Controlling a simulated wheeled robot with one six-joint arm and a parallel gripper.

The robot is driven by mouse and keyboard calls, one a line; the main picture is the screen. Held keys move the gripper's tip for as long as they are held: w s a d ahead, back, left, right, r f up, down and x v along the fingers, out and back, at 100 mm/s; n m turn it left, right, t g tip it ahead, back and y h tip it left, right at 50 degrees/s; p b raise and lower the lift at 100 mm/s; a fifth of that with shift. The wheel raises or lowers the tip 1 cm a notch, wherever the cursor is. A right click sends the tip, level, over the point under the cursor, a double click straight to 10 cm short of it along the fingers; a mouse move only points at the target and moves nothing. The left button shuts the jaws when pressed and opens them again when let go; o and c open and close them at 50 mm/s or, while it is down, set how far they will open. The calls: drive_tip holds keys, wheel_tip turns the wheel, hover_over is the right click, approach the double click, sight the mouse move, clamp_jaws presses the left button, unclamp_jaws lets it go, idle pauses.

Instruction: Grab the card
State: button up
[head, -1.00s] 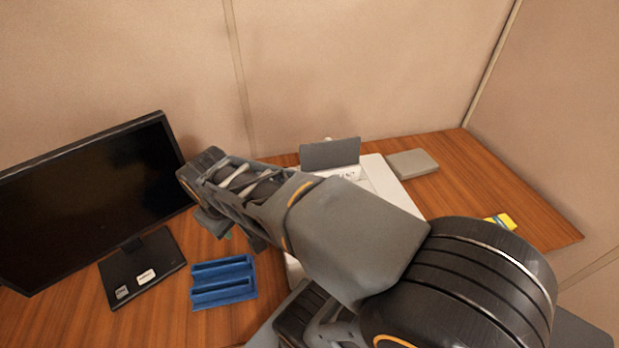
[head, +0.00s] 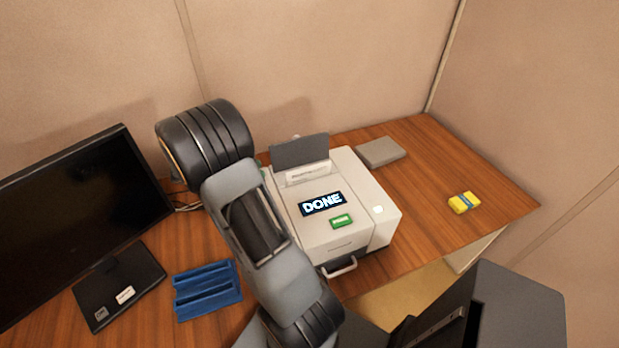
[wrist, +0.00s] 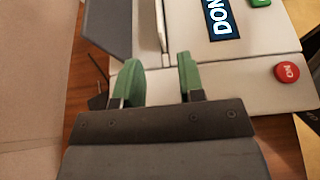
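A thin white card with small dark print (head: 308,173) stands upright at the back of the printer (head: 345,165), in front of a dark grey panel. In the wrist view the card (wrist: 149,25) shows nearly edge-on, ahead of my gripper (wrist: 158,80). My gripper is open, with two green fingertips apart and nothing between them. They are at the printer's left side, roughly in line with the card and short of it. In the head view my arm hides nearly all of the gripper.
The printer's display (head: 321,204) reads DONE. A green button (head: 341,221) sits below it, and a red one (wrist: 288,72) shows in the wrist view. A monitor (head: 80,220) and blue rack (head: 207,290) stand left.

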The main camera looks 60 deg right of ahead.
sight(293, 172)
drive_tip(key=p+x, duration=0.1)
drive_tip(key=x, duration=0.7)
drive_tip(key=shift+p+x, duration=0.6)
drive_tip(key=shift+x, duration=1.45)
drive_tip(key=shift+f, duration=0.15)
drive_tip(key=shift+a, duration=0.1)
drive_tip(key=shift+c, duration=0.3)
clamp_jaws()
